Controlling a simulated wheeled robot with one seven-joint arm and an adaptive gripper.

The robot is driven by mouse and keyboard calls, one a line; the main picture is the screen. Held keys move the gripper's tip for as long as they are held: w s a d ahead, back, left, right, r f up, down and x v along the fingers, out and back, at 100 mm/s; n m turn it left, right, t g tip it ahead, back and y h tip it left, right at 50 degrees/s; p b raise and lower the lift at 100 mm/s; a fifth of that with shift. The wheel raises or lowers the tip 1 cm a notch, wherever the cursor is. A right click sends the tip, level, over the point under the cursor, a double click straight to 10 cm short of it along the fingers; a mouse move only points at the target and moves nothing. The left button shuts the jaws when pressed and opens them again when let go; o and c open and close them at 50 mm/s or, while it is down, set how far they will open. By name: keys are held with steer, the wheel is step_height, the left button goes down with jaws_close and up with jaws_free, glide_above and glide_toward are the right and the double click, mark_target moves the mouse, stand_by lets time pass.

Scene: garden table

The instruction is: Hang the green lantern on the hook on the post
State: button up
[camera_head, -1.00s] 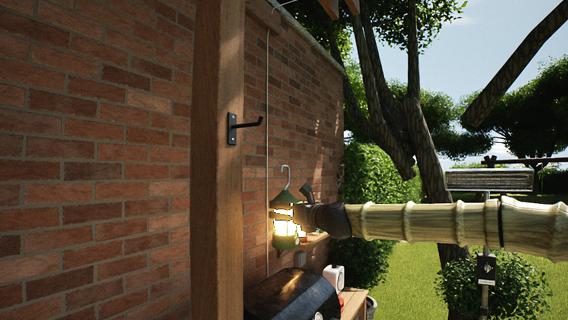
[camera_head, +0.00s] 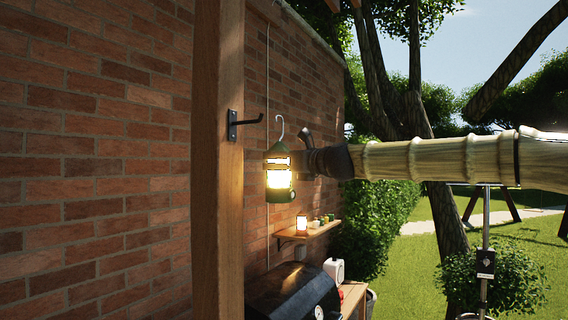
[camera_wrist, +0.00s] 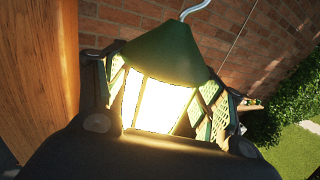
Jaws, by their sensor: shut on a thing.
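The green lantern (camera_head: 278,194) is lit and hangs upright in the air, with its pale wire hook (camera_head: 280,128) above it. My gripper (camera_head: 298,165) is shut on the lantern from the right; the wrist view shows the lantern (camera_wrist: 165,50) between the two fingers (camera_wrist: 165,125). The black hook (camera_head: 250,122) is fixed to the wooden post (camera_head: 218,200) and juts right with its tip turned up. The lantern's wire hook is apart from the post hook in the picture, a little right of its tip and at about its height. The post (camera_wrist: 35,75) also shows in the wrist view.
A brick wall (camera_head: 110,150) runs behind the post. Below are a dark grill (camera_head: 290,292), a wooden shelf (camera_head: 322,231) with a small lit lantern (camera_head: 301,224) and small pots, and a white container (camera_head: 334,268). The space between lantern and post looks clear.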

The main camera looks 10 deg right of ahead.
steer(key=s+a+f+b, duration=0.1)
steer(key=s+a+f, duration=0.1)
steer(key=s+a, duration=0.6)
steer(key=shift+s+b, duration=0.4)
steer(key=shift+s, duration=1.3)
stand_by(0.4)
steer(key=shift+a, duration=0.15)
steer(key=o, duration=1.4)
steer(key=shift+s, duration=0.1)
steer(key=shift+f, duration=0.15)
